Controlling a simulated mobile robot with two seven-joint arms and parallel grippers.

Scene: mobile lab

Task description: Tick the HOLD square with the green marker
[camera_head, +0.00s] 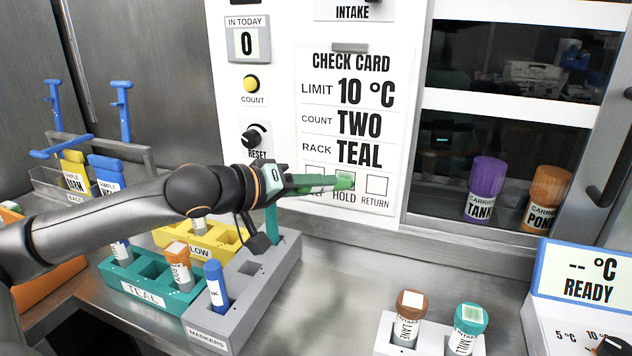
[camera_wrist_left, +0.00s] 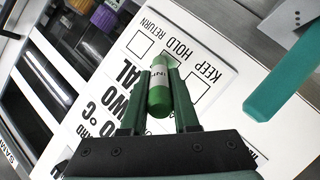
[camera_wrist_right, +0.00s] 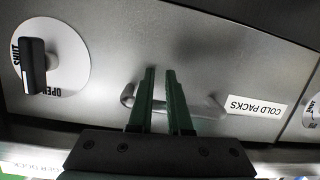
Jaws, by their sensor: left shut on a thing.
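The green marker (camera_wrist_left: 158,92) is held between the fingers of my left gripper (camera_head: 322,183). The left wrist view shows the left fingers shut around it. The marker's front end is at the HOLD square (camera_head: 345,175) on the white check card (camera_head: 308,76). The marker and fingers cover part of that square, so I cannot tell whether the tip touches or whether there is a mark. The RETURN square (camera_head: 376,186) looks blank, and the KEEP square (camera_wrist_left: 197,88) looks blank in the left wrist view. My right gripper (camera_wrist_right: 160,72) shows a narrow empty gap between its fingers, before a drawer handle.
A grey MARKERS rack (camera_head: 248,298) with a blue marker (camera_head: 216,286) stands below my left arm, beside the TEAL rack (camera_head: 130,283) and the yellow rack (camera_head: 225,242). A teal upright bar (camera_head: 271,222) rises near the gripper. Two capped tubes stand at the front right.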

